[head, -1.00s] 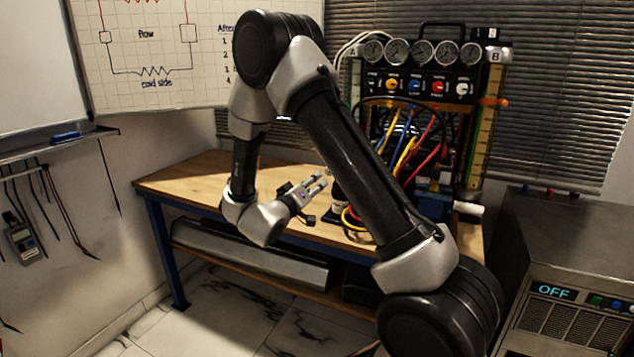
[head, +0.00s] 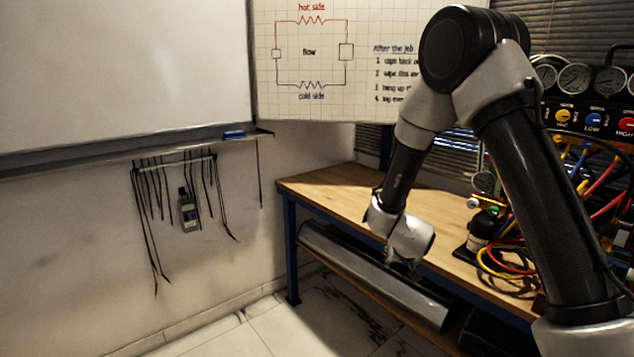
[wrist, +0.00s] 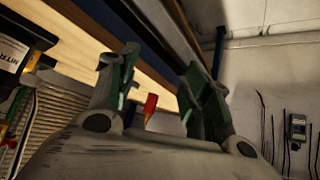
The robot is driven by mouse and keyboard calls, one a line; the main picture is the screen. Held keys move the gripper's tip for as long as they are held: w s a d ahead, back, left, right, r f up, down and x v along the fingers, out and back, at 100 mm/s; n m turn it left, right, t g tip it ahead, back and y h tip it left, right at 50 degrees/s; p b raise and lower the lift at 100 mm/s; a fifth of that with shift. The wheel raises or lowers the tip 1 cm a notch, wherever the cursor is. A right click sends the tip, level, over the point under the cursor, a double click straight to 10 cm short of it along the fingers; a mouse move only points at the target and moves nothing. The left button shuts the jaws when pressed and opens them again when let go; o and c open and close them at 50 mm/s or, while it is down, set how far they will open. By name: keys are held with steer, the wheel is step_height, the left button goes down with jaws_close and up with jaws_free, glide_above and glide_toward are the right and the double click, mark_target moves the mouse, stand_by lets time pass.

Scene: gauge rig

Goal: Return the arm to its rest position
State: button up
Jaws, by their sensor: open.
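My arm is folded over the right half of the head view, with its elbow high. Its wrist hangs in front of the wooden bench (head: 330,185). My gripper (wrist: 160,75) shows its two greenish fingers spread apart in the wrist view, with nothing held between them. In the head view the fingers are mostly hidden behind the wrist. A small red piece (wrist: 150,106) shows between the fingers in the wrist view; I cannot tell what it is or how far off it is.
The gauge rig (head: 590,110) with coloured hoses stands at the right, partly behind my arm. A meter (head: 188,210) and leads hang on the left wall under the whiteboard (head: 120,70). Floor at the lower left is clear.

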steer(key=s+a+r+n+g+y, duration=0.1)
steer(key=s+r+g+y, duration=0.15)
steer(key=s+r, duration=0.45)
steer(key=s+r+n+g+y, duration=0.15)
steer(key=s+r+g, duration=0.25)
steer(key=s, duration=0.6)
steer(key=s+d+r+m+t+h, duration=0.1)
steer(key=s+d+r+t+h, duration=0.1)
steer(key=s+d+r, duration=1)
steer(key=s+r, duration=0.3)
steer(key=s, duration=0.2)
steer(key=shift+d+r, duration=0.15)
steer(key=shift+d, duration=0.2)
